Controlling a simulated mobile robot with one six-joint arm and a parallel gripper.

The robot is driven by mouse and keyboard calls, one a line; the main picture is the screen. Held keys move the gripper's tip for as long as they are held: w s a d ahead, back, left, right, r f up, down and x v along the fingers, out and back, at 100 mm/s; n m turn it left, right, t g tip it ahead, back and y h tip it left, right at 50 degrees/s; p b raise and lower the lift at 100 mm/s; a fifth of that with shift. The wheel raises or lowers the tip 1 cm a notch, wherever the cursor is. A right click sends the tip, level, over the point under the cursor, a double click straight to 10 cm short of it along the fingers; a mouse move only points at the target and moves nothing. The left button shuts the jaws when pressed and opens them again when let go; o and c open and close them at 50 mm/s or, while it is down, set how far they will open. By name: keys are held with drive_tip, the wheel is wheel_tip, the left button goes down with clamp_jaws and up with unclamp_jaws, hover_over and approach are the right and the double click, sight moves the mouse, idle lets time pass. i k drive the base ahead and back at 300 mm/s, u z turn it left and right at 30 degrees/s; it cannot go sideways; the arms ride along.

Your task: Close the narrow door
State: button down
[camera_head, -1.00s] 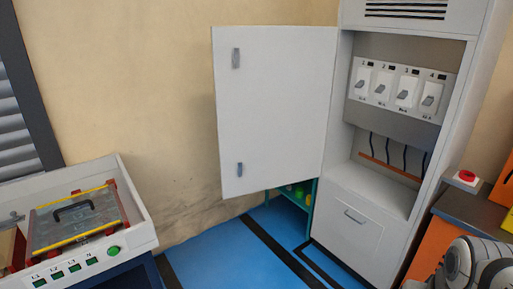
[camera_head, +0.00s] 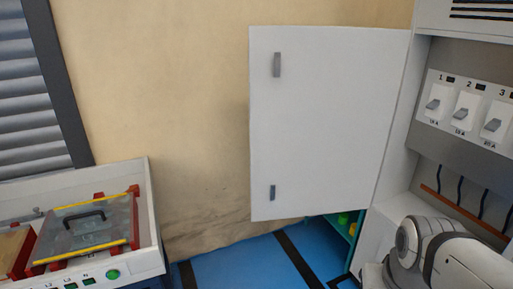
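The narrow door (camera_head: 330,125) is a white panel hinged on the left side of a tall grey cabinet (camera_head: 399,130). It stands wide open, swung out to the left, with its face toward me. Two small grey latches or handles sit near its free left edge, an upper one (camera_head: 277,64) and a lower one (camera_head: 272,192). Part of my arm shows at the lower right, in front of the cabinet's lower part. My gripper is out of view.
A white-framed machine (camera_head: 150,220) with a clear lid (camera_head: 85,228) stands at the lower left. A green shelf (camera_head: 341,222) shows behind the door. Blue floor (camera_head: 235,262) is clear between.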

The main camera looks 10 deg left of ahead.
sight(319, 129)
drive_tip(key=u, duration=0.85)
drive_tip(key=i, duration=1.2)
drive_tip(key=u, duration=0.8)
drive_tip(key=k, duration=0.7)
drive_tip(key=u, duration=0.15)
drive_tip(key=i, duration=0.8)
drive_tip(key=z, duration=0.1)
